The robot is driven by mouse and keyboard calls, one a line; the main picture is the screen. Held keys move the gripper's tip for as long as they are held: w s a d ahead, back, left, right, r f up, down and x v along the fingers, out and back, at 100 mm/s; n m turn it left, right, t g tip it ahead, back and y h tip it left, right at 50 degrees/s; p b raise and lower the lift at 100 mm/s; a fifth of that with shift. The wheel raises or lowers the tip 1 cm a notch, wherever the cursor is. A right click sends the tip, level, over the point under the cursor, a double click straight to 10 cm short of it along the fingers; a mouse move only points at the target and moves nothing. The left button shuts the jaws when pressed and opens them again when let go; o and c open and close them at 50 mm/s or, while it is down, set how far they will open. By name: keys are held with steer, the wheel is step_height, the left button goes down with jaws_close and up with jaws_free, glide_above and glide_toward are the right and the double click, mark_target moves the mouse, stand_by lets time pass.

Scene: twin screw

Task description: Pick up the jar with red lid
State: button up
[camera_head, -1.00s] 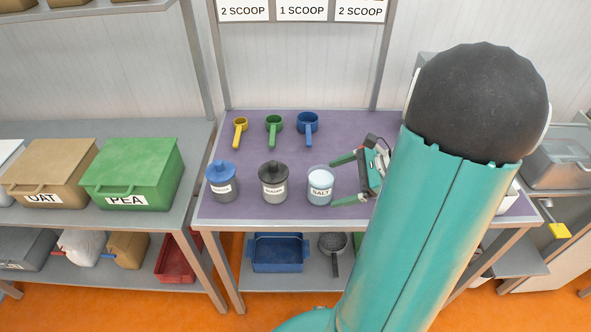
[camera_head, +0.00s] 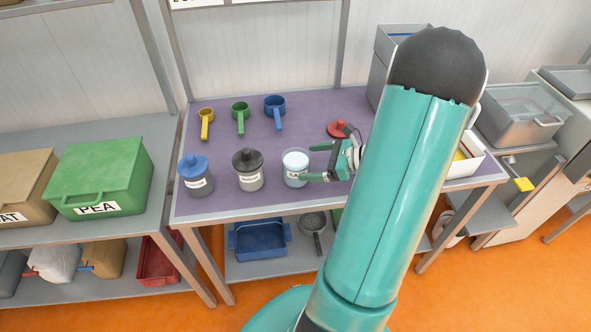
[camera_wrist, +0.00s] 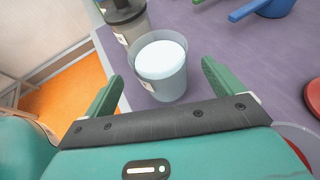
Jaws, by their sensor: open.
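The salt jar (camera_head: 294,177) is clear, with white contents and a label, and stands upright and lidless on the purple table top. It also shows in the wrist view (camera_wrist: 165,88). A red lid (camera_head: 339,128) lies apart from it, behind my gripper; a red edge (camera_wrist: 314,93) shows in the wrist view. My gripper (camera_head: 310,162) is open and level with the jar's right side, its two green fingers pointing left at it. In the wrist view the fingertips (camera_wrist: 160,74) stand apart on either side of the jar, with nothing held.
A black-lidded jar (camera_head: 249,179) stands close left of the salt jar, and a blue-lidded jar (camera_head: 196,184) beyond it. Yellow (camera_head: 206,121), green (camera_head: 241,113) and blue (camera_head: 275,108) scoops lie behind. A white bin (camera_head: 464,168) is at the right, partly hidden by my arm.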

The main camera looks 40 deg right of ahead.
mark_target(296, 162)
steer(key=x, duration=0.5)
steer(key=shift+w+a+f, duration=0.15)
steer(key=shift+w, duration=0.1)
steer(key=c, duration=1.2)
steer(key=shift+o, duration=0.2)
